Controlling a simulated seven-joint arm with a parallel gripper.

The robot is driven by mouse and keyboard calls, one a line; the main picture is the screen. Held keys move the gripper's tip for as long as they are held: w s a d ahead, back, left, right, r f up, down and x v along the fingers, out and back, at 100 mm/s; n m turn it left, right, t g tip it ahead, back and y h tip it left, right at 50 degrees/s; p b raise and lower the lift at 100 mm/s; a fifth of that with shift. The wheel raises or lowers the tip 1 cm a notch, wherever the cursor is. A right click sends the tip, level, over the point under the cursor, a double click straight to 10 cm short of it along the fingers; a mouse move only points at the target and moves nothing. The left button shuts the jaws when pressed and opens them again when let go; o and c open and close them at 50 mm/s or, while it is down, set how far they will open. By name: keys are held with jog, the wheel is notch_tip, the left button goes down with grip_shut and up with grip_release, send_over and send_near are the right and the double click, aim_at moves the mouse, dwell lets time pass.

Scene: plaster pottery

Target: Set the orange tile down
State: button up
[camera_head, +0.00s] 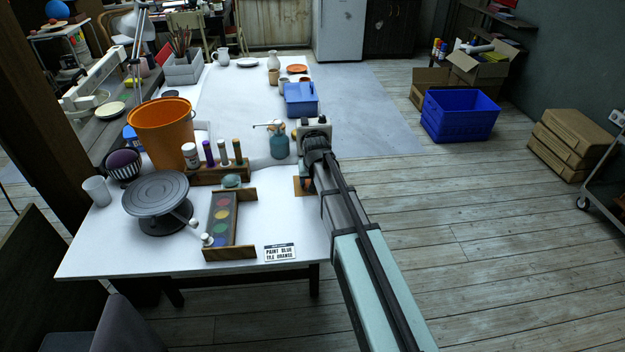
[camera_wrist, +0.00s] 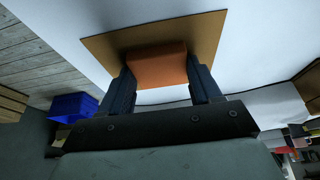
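The orange tile (camera_wrist: 157,66) is between the two dark fingers of my gripper (camera_wrist: 158,72) in the wrist view, with a finger against each side. Behind the tile is a flat tan square board (camera_wrist: 205,38) on the white table; I cannot tell whether the tile touches it. In the head view a corner of the board (camera_head: 297,190) shows at the table's right edge. A small orange part of the tile (camera_head: 307,183) shows beneath my wrist, and my arm hides the rest.
A card (camera_head: 280,252) reading "PAINT BLUE TILE ORANGE" lies at the table's front. A wooden paint tray (camera_head: 222,225), a grey turntable (camera_head: 156,195) and a teal spray bottle (camera_head: 279,143) stand to the left. A blue bin (camera_head: 302,99) stands farther back.

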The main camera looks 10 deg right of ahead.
jog(key=o, duration=0.5)
jog(key=v, duration=1.2)
jog(key=shift+r, duration=0.15)
